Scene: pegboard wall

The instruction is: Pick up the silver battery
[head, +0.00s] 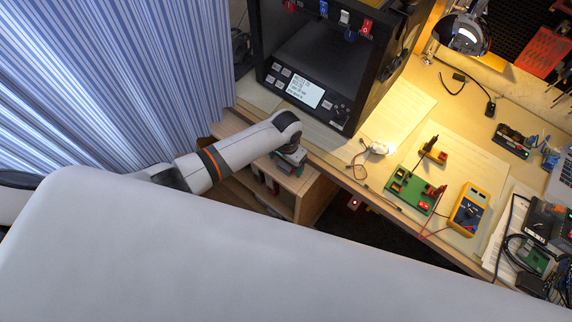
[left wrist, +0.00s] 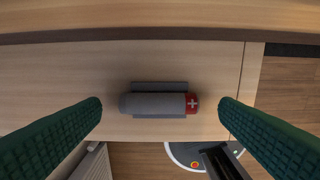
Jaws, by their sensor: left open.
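The silver battery (left wrist: 152,104) lies on its side in the left wrist view, with a red end marked with a white plus at its right. It rests on a small dark grey holder (left wrist: 160,87) on a light wooden surface. My left gripper (left wrist: 160,108) is open, with one green finger on each side of the battery's two ends and a gap at both. In the head view my left gripper (head: 290,160) is over the small wooden cabinet; the battery is hidden there. My right gripper is not in view.
The wooden cabinet (head: 295,205) stands beside the desk, below its edge. A black 3D printer (head: 340,45), a green board (head: 413,192) and a yellow multimeter (head: 469,209) are on the desk. A striped curtain (head: 130,80) hangs at the left. A desk edge (left wrist: 160,20) crosses the top of the left wrist view.

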